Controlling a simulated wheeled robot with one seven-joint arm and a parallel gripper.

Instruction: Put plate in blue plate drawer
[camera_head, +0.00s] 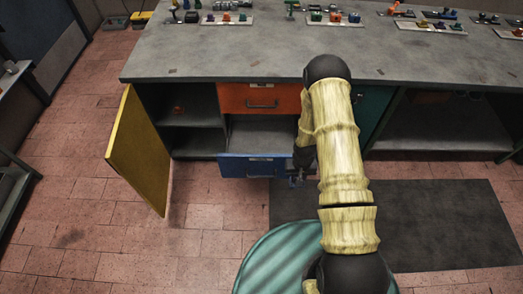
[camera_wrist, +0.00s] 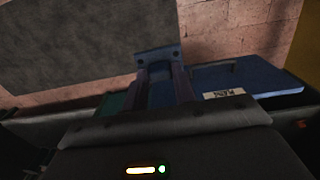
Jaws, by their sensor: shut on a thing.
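The blue drawer (camera_head: 247,168) is pulled out below the orange drawer, and its grey inside shows from above. Its blue front with a white label shows at the right in the wrist view (camera_wrist: 270,79). My gripper (camera_head: 295,181) is at the drawer's right front corner, partly hidden by my arm. In the wrist view my gripper (camera_wrist: 160,85) is shut on a dark bluish plate (camera_wrist: 158,54) with small holes at its end. The plate is beside the drawer front in that view; I cannot tell whether they touch.
An orange drawer (camera_head: 260,97) above is shut. A yellow door (camera_head: 138,150) stands open at the left, beside open shelves. The grey worktop (camera_head: 225,55) holds several trays of small parts. A dark mat (camera_head: 440,225) lies on the tiled floor at the right.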

